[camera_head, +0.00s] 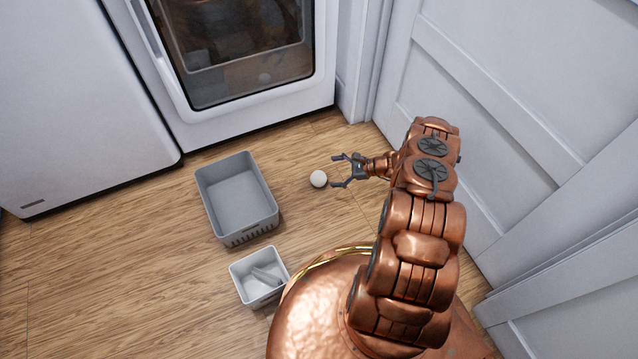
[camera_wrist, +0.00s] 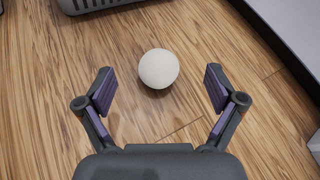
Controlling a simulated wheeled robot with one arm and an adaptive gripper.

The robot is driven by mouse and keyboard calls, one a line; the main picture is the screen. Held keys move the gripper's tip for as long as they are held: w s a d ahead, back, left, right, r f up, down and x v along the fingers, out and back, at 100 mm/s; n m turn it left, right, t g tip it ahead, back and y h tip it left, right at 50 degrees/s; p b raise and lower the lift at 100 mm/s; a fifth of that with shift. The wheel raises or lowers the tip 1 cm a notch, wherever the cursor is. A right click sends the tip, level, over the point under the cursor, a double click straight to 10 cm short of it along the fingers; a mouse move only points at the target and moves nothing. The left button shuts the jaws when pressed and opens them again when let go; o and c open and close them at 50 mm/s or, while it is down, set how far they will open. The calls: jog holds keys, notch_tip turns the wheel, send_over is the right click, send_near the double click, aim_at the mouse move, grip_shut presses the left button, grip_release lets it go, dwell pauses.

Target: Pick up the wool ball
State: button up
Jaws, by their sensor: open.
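The wool ball (camera_head: 318,179) is a small white ball on the wooden floor, between the grey basket and my gripper. In the wrist view the wool ball (camera_wrist: 158,69) lies just beyond the fingertips, roughly centred between them. My gripper (camera_head: 338,171) is open and empty, to the right of the ball and pointing left at it. In the wrist view the two fingers of my gripper (camera_wrist: 160,92) stand wide apart, with neither touching the ball.
A grey basket (camera_head: 262,226) stands left of the ball. A smaller bin (camera_head: 243,291) with a grey item in it sits nearer my base. White appliances (camera_head: 240,117) are at the back, and a white panelled wall or door (camera_head: 470,110) is on the right. Bare floor surrounds the ball.

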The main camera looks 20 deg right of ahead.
aim_at(320, 179)
jog(key=shift+m+t, duration=0.4)
jog(key=shift+m, duration=0.1)
jog(key=f, duration=0.3)
jog(key=s+d+f+b, duration=0.1)
jog(key=shift+f, duration=0.25)
jog(key=shift+a+f, duration=0.15)
jog(key=shift+f, duration=0.05)
jog(key=shift+b+x, duration=0.45)
jog(key=shift+x, duration=0.65)
jog(key=shift+w+d+b+x, duration=0.15)
jog(key=shift+b+x, duration=0.6)
jog(key=shift+x, duration=0.55)
jog(key=shift+w+d+b+x, duration=0.1)
jog(key=shift+w+b+x, duration=0.1)
jog(key=shift+b+x, duration=0.8)
jog(key=shift+w+a+p, duration=0.15)
jog(key=shift+a+p, duration=0.1)
jog(key=shift+p, duration=0.1)
jog(key=c, duration=1.1)
